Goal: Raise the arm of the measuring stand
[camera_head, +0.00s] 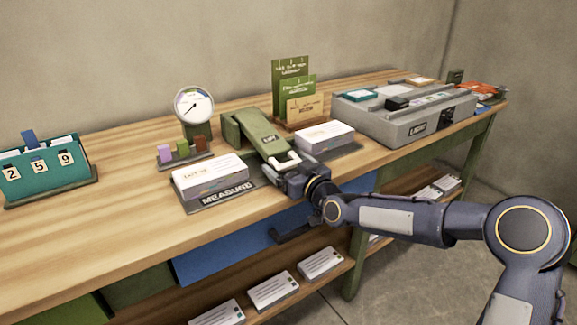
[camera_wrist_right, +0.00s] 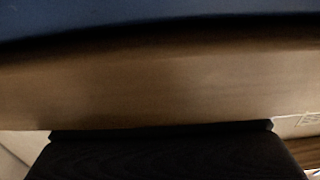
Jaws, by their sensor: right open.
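The measuring stand's base (camera_head: 217,203), a dark plate marked "MEASURE", sits near the table's front edge. Its green arm (camera_head: 257,132) slopes down toward the front and ends in a pale handle (camera_head: 284,164). My right gripper (camera_head: 290,174) is open at this handle, coming from the front right. The fingertips are partly hidden, so I cannot tell whether they touch the handle. The right wrist view is dark and close, and the handle cannot be made out there. My left gripper is not in view.
Card stacks stand on the base (camera_head: 209,175) and right of the arm (camera_head: 325,138). A dial (camera_head: 194,105), green signs (camera_head: 291,82) and a grey machine (camera_head: 408,114) stand behind or beside. A teal number holder (camera_head: 42,168) is far left. A lower shelf holds more stacks (camera_head: 273,290).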

